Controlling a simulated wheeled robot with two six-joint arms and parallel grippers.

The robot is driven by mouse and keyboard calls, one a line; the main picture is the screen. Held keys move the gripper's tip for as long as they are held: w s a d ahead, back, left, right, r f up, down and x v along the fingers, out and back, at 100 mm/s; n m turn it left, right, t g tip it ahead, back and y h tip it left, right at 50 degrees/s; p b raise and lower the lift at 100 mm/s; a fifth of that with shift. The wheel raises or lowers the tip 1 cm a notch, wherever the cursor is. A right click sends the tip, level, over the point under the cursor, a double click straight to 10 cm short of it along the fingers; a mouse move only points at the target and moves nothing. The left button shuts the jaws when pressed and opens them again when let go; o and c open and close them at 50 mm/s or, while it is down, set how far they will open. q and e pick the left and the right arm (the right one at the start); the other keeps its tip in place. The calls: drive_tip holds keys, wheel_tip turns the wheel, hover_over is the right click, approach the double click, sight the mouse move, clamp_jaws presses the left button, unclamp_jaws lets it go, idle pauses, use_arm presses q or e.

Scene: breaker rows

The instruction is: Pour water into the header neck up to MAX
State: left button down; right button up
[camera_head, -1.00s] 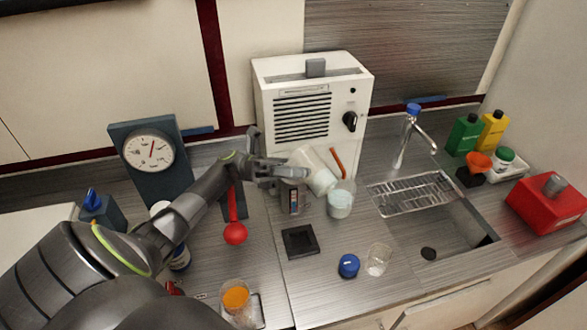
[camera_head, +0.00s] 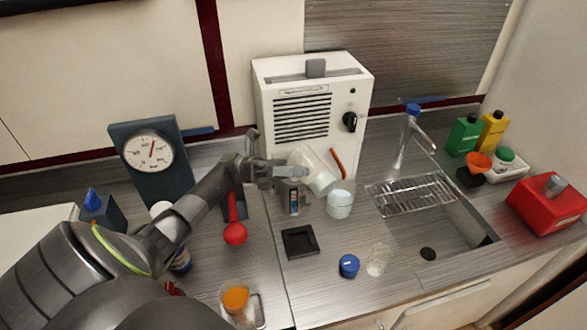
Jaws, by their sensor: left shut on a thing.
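My left gripper (camera_head: 284,172) is shut on a clear jug (camera_head: 318,172) in the head view. The jug is tilted with its mouth down to the right. Its mouth is just above a clear, open-topped vessel (camera_head: 340,201), which appears to be the header neck and stands in front of the white unit. Pale liquid shows in both the jug and the vessel. I cannot make out a MAX mark or a stream. A small grey piece with a coloured strip (camera_head: 293,202) stands left of the vessel. My right gripper is not in view.
The white unit (camera_head: 305,165) stands behind. A blue cap (camera_head: 349,265), an empty glass (camera_head: 378,259) and a black square tray (camera_head: 300,242) are in front. A red ladle (camera_head: 235,233) lies to the left.

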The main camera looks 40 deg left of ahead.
use_arm(q)
drive_tip(key=shift+w+a+r+n+t+h+p, duration=0.1)
drive_tip(key=shift+a+r+n+t+h+p, duration=0.3)
drive_tip(key=shift+r, duration=0.3)
drive_tip(key=shift+w+a+r+n+t+h+p, duration=0.1)
drive_tip(key=shift+a+r+n+t+h+p, duration=0.2)
drive_tip(key=shift+r+t+h+p, duration=0.25)
idle(2.2)
drive_tip(key=f+b, duration=0.1)
drive_tip(key=d+f+m+g+y+b, duration=0.1)
drive_tip(key=shift+s+f, duration=0.15)
drive_tip(key=shift+f, duration=0.15)
drive_tip(key=shift+s+d+r+m+g+y, duration=0.2)
drive_tip(key=shift+d+m+g+y, duration=0.25)
drive_tip(key=shift+y, duration=0.5)
drive_tip(key=shift+w+d+m+g+y, duration=0.1)
drive_tip(key=shift+d+m+g+y, duration=0.2)
drive_tip(key=shift+y, duration=0.4)
drive_tip(key=shift+a+r, duration=0.1)
